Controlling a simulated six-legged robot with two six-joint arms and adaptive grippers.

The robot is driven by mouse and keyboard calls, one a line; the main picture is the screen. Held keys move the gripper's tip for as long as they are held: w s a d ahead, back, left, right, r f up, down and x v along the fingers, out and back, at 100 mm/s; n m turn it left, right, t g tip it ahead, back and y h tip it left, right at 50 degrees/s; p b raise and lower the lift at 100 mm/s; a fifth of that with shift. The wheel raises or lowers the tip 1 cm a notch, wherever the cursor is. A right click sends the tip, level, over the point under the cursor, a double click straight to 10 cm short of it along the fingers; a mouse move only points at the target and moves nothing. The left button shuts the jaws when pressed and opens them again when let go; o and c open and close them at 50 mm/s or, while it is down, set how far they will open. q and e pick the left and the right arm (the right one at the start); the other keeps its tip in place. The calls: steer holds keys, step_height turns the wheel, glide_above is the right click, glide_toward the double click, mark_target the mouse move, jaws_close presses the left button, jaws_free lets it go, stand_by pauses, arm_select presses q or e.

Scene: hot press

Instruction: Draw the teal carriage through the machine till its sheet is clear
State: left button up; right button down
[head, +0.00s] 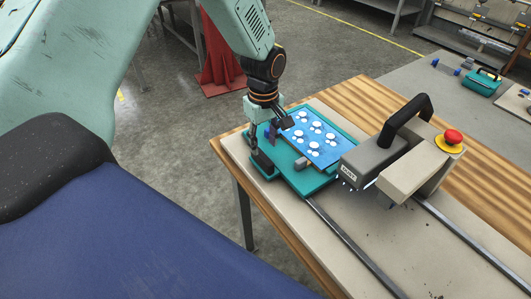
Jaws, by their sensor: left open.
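The teal carriage (307,187) lies at the near left end of the rails on the bench. A blue sheet with several white round spots (325,151) lies on it. The grey machine (378,157), with a black arched handle (405,121) and a red button (453,137), stands at the sheet's right edge. Part of the carriage's right side is hidden by the machine. My left gripper (262,150) points down over the carriage's left end, its fingers apart near a dark upright part there. I cannot tell whether it touches. My right gripper is not in view.
Two metal rails (355,245) run along the pale base plate (370,225) towards the lower right. A wooden bench (360,95) carries it all. A teal toolbox (482,82) sits on a grey surface at the back right. A red stand (219,60) is behind.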

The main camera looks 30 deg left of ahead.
mark_target(263, 154)
arm_select(q)
steer(key=f, duration=0.3)
steer(key=a+f, duration=0.1)
steer(key=f, duration=0.1)
steer(key=shift+f, duration=0.3)
steer(key=shift+w+d+f, duration=0.15)
steer(key=shift+d+f, duration=0.15)
steer(key=shift+f, duration=0.1)
steer(key=shift+s+r, duration=0.15)
steer(key=shift+s, duration=0.2)
steer(key=shift+w+a+f, duration=0.2)
steer(key=shift+w, duration=0.1)
steer(key=c, duration=0.5)
steer(key=shift+d, duration=0.2)
steer(key=shift+c, duration=1.1)
steer(key=shift+a+r, duration=0.1)
jaws_close()
